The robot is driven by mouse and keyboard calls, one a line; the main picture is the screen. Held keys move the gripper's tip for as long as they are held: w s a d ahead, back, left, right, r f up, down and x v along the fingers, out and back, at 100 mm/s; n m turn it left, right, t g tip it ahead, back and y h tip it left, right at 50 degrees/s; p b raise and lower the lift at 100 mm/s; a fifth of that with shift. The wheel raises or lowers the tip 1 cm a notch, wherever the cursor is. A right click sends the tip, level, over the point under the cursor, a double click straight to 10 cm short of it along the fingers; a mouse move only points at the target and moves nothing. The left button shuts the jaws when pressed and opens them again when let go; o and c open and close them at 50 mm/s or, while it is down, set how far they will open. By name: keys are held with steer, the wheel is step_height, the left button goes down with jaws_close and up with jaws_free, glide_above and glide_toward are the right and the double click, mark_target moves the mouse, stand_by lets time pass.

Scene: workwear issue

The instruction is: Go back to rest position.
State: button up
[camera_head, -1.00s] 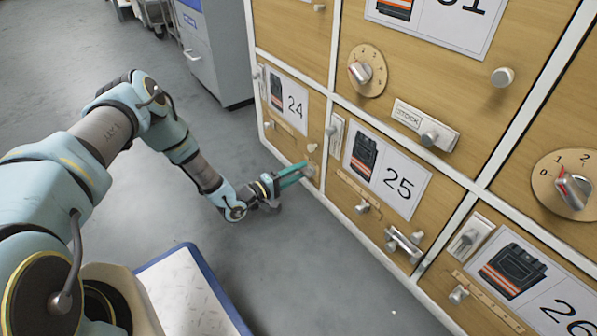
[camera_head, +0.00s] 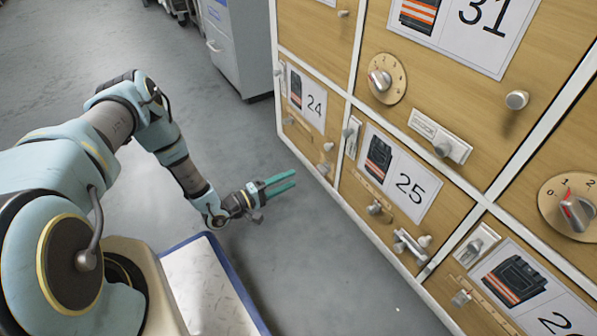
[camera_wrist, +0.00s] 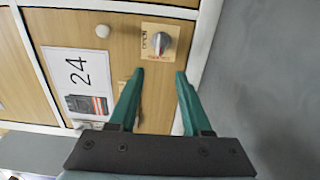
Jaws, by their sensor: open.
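My gripper (camera_head: 281,184) has two teal fingers and shows left of the locker wall in the head view, over the grey floor. Its fingers are apart with nothing between them, and it is clear of the doors. In the wrist view my gripper (camera_wrist: 158,75) points toward the door labelled 24 (camera_wrist: 60,40). A small dial on a pale plate (camera_wrist: 160,41) shows just beyond the fingertips. Door 24 also shows in the head view (camera_head: 300,136), and it looks shut.
A grey cabinet (camera_head: 238,45) stands at the back. A blue-edged tray or platform (camera_head: 205,285) is low beside my arm. The floor (camera_head: 310,260) between is clear.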

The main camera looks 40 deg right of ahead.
steer(key=shift+a, duration=0.4)
steer(key=shift+w, duration=0.1)
steer(key=w+a+r+m+t+y+p, duration=0.1)
steer(key=w+a+r+t+y+p, duration=0.15)
steer(key=w+r, duration=0.45)
steer(key=w+a+r+m+t+y+p, duration=0.15)
steer(key=w+a+r+y, duration=0.25)
steer(key=w, duration=0.5)
steer(key=w+a+r+t+y+p, duration=0.15)
steer(key=a+r+y, duration=0.25)
steer(key=a+r, duration=0.4)
steer(key=w+a+r+t+y+p, duration=0.1)
steer(key=w+a+r+y+p, duration=0.2)
steer(key=a+r, duration=0.6)
steer(key=s+a+r+n+g+y+p, duration=0.1)
steer(key=s+a+r+g+y+p, duration=0.1)
steer(key=s+a+r, duration=0.65)
steer(key=s+a+r+n+g+y+p, duration=0.1)
steer(key=s+a+r+g+y+p, duration=0.1)
steer(key=s+a+r, duration=0.65)
step_height(320, 180, up, 39)
steer(key=s+d+p, duration=0.2)
steer(key=p, duration=3.5)
